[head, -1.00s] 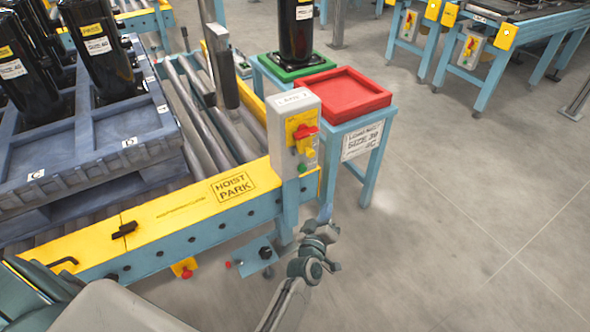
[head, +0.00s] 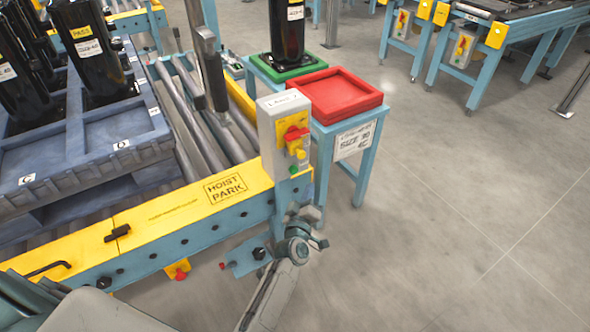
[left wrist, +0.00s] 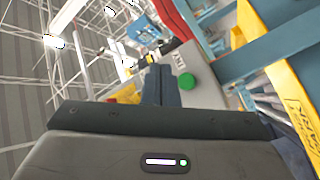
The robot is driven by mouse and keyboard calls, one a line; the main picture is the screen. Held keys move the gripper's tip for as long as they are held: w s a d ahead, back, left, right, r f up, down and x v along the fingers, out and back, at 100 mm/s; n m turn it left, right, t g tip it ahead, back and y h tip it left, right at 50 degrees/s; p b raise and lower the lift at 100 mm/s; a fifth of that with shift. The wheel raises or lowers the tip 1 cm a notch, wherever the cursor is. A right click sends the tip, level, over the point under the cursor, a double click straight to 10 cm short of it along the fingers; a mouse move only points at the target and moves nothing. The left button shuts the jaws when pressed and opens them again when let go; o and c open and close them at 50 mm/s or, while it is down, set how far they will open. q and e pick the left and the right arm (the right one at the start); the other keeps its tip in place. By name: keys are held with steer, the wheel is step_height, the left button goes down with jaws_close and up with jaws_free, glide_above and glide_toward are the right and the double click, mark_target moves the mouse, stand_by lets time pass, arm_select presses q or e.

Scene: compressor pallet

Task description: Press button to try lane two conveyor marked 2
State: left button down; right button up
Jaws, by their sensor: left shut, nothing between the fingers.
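A grey control box (head: 285,135) stands on the yellow-and-blue conveyor frame. Its top label seems to read LANE, with a numeral too blurred to be sure of. Its front has a red switch on a yellow plate (head: 297,135) and a green button (head: 293,170) below. My left gripper (head: 304,213) is below the box's front, near the frame's corner post, apart from the button. In the left wrist view, its dark fingers (left wrist: 160,80) are closed together and empty, with the green button (left wrist: 187,82) just right of them on the box face.
A red tray (head: 332,95) and a green tray holding a black cylinder stand on a blue stand behind the box. A blue pallet (head: 90,165) with black compressors is at left. A small bracket (head: 245,262) juts below the frame. Floor at right is clear.

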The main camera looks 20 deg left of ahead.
mark_target(294, 170)
arm_select(q)
steer(key=w+a, duration=0.1)
steer(key=a, duration=0.1)
steer(key=w+a, duration=0.2)
arm_select(e)
steer(key=shift+s+d+f, duration=0.1)
steer(key=shift+s+f, duration=0.15)
steer(key=shift+f, duration=0.3)
arm_select(q)
steer(key=shift+a, duration=0.1)
stand_by(1.5)
steer(key=shift+w+a, duration=0.25)
steer(key=shift+a, duration=0.05)
steer(key=shift+w+a, duration=0.3)
steer(key=shift+a, duration=0.05)
stand_by(1.0)
steer(key=shift+d, duration=0.1)
steer(key=shift+s+d, duration=0.6)
arm_select(e)
steer(key=shift+r, duration=0.15)
